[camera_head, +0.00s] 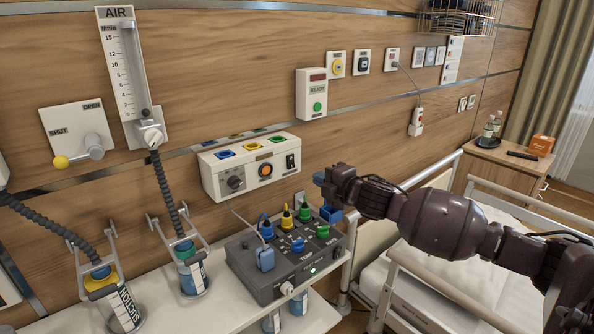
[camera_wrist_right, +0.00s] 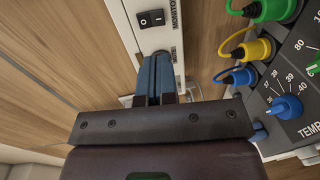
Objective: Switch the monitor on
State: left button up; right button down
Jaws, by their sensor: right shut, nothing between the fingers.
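The wall panel (camera_head: 250,165) is a white box with coloured sockets on top, a dial, an orange button and a black rocker switch (camera_head: 290,162) at its right end. In the right wrist view the rocker switch (camera_wrist_right: 151,18) shows white marks, beside the lettering MONITOR; which side is pressed I cannot tell. My right gripper (camera_head: 322,180) is to the right of the panel and a little below the switch. In the right wrist view its blue fingers (camera_wrist_right: 155,72) are shut and empty, their tips at the panel's lower edge; contact is unclear. My left gripper is out of view.
A grey box (camera_head: 283,290) with knobs and coloured plugs stands on the white shelf (camera_head: 225,318) just below my right gripper. Suction jars (camera_head: 192,278) hang at left. The bed (camera_head: 440,290) with rails lies to the right, under my right arm.

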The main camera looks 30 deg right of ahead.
aim_at(292, 167)
jog(key=w, duration=0.5)
jog(key=w+f, duration=0.1)
jog(key=w, duration=0.2)
jog(key=shift+a+b, duration=0.35)
jog(key=shift+b, duration=0.05)
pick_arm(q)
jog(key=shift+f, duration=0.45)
pick_arm(e)
jog(key=shift+w+f, duration=0.15)
jog(key=shift+w, duration=0.65)
